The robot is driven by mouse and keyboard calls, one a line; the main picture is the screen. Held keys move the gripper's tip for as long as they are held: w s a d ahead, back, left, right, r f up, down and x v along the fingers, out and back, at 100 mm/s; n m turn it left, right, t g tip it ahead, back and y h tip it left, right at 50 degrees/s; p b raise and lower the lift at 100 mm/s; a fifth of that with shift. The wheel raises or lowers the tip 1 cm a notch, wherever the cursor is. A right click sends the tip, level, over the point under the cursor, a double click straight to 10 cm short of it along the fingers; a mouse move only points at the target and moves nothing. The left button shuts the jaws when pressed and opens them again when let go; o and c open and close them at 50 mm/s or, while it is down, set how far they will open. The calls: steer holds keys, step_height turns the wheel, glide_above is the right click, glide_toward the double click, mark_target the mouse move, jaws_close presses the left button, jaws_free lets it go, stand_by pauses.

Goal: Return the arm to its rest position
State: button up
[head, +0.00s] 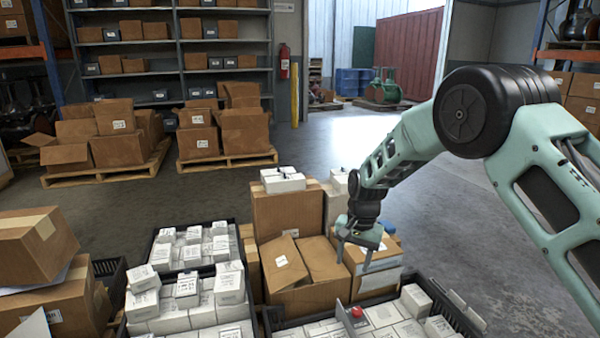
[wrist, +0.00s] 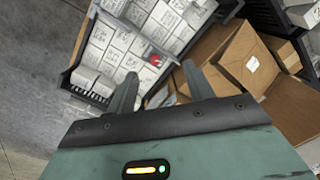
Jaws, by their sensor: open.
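My green arm reaches in from the right in the head view and bends down at its black joint. My gripper (head: 354,262) hangs over the cardboard boxes (head: 300,262) near the front middle, with its fingers pointing down. In the wrist view my gripper (wrist: 157,88) has its two dark fingers apart with nothing between them. Past the fingertips, a black crate (wrist: 72,80) of white boxes and a small red round object (wrist: 155,60) show. The red object also shows in the head view (head: 357,312), at the crate below my gripper.
More black crates of white boxes (head: 195,246) stand to the left. Brown boxes (head: 45,262) are stacked at the far left. Loaded pallets (head: 228,160), shelving and a red fire extinguisher (head: 284,62) stand behind. The grey floor (head: 330,140) is clear at the middle back.

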steer(key=s+a+r+n, duration=0.45)
steer(key=s+r, duration=0.45)
steer(key=s, duration=0.4)
steer(key=s+d+r+n, duration=0.2)
steer(key=s+r+n, duration=0.15)
steer(key=s, duration=0.95)
steer(key=s+d+r+n, duration=0.15)
steer(key=s+n, duration=0.35)
steer(key=s, duration=0.8)
step_height(320, 180, up, 31)
steer(key=p, duration=3)
steer(key=shift+s+f, duration=0.15)
steer(key=shift+a, duration=0.1)
